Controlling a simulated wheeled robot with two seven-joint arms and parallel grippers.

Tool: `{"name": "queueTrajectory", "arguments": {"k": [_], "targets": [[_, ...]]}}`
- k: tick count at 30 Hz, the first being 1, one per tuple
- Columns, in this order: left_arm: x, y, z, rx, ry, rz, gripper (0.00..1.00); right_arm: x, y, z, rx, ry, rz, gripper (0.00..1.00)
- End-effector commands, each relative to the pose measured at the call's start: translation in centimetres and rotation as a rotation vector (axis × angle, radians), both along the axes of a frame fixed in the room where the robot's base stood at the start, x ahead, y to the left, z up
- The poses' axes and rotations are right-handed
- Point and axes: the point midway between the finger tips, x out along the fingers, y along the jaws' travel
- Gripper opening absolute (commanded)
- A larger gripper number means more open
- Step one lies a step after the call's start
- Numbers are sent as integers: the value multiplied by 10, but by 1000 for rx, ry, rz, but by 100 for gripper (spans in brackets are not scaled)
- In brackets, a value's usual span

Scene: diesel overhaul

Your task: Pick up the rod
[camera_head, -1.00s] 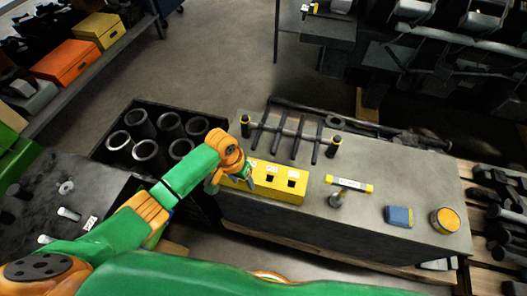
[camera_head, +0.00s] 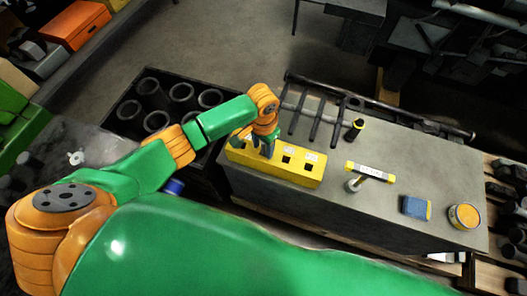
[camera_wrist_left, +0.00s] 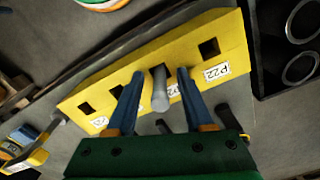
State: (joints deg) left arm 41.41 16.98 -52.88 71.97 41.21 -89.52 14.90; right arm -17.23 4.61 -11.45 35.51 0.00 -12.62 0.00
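A grey rod (camera_wrist_left: 160,90) stands up from the long yellow block (camera_wrist_left: 222,38), its round end facing the left wrist camera. My left gripper (camera_wrist_left: 158,103) is open, with one blue finger on each side of the rod and a visible gap to each. In the head view, my left gripper (camera_head: 267,148) points down over the yellow block (camera_head: 300,176) and mostly hides the rod there. The block has square holes and white labels, one reading P22. My right gripper is not in view.
The block sits on a grey bench (camera_head: 400,165). A yellow-and-white handled tool (camera_head: 370,172), a blue box (camera_head: 416,207) and a round yellow tin (camera_head: 464,216) stand to the right. Several dark bars (camera_head: 315,126) lie behind. A black crate of cylinders (camera_head: 148,73) is at left.

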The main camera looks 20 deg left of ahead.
Motion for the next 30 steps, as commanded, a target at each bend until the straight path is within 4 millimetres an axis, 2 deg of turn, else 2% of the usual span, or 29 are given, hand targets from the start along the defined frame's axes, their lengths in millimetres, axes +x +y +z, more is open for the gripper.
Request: {"name": "queueTrajectory", "arguments": {"k": [1, 5, 17, 20, 24, 27, 30], "targets": [[0, 0, 0, 0, 0, 0, 36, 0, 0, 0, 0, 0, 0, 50], [0, 0, 0, 0, 0, 0, 1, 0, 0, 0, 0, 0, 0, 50], [0, 0, 3, 0, -1, 1, 0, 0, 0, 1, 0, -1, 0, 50], [1, 0, 23, -2, -4, -1, 0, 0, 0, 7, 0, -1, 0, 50], [1, 0, 62, -2, -5, -2, 0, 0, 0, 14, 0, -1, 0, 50], [1, -1, 83, -3, -4, -1, 0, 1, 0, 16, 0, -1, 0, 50], [1, 0, 97, -2, -1, 0, 0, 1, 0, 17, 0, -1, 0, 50]]}}
